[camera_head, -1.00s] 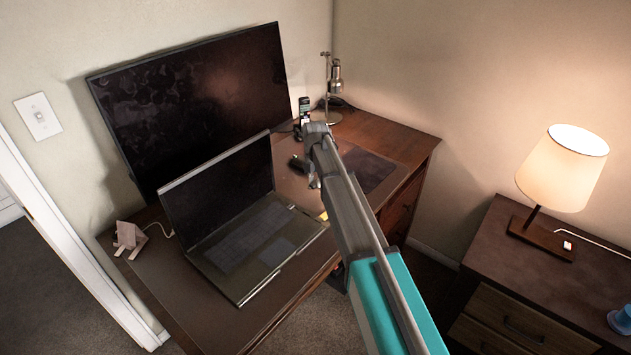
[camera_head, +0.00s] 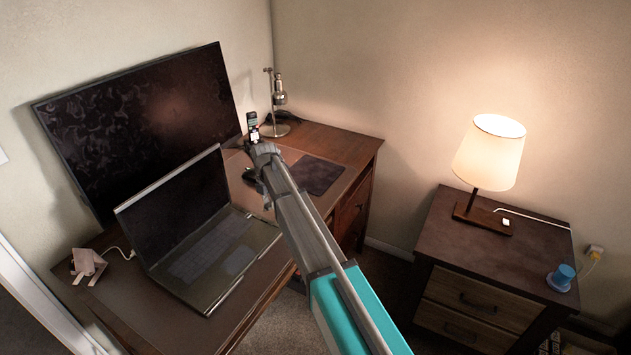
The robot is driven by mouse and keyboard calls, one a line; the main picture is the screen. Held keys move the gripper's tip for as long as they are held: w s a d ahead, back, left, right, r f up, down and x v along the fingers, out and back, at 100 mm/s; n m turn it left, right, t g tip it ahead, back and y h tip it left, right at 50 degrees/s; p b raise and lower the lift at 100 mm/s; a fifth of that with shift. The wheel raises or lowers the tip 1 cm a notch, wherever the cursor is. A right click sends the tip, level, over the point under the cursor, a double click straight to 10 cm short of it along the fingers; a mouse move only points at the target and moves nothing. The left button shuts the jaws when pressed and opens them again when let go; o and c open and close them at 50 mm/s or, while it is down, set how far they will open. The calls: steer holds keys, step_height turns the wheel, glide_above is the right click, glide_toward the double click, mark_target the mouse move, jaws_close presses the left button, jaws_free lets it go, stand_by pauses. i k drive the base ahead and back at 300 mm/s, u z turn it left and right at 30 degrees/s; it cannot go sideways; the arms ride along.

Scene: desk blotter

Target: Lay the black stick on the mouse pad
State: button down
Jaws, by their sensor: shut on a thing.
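The mouse pad (camera_head: 318,176) is a dark, flat rectangle on the right part of the desk, near its right edge. My gripper (camera_head: 254,182) is over the desk, left of the pad and right of the laptop. Its dark fingers point down and left and look closed. The black stick cannot be made out clearly; it is dark against dark fingers and partly hidden by my arm. The pad looks bare where it shows; my arm passes in front of the area by its lower left side.
An open laptop (camera_head: 205,250) and a large monitor (camera_head: 140,125) fill the desk's left side. A phone (camera_head: 252,122) and a metal desk lamp (camera_head: 279,105) stand behind my gripper. A nightstand (camera_head: 440,240) with a lit lamp (camera_head: 490,155) is at the right.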

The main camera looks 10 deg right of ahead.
mark_target(313, 174)
steer(key=k, duration=1.1)
steer(key=z, duration=0.35)
steer(key=i, duration=1.05)
steer(key=z, duration=0.3)
steer(key=i, duration=1.4)
steer(key=u, duration=0.7)
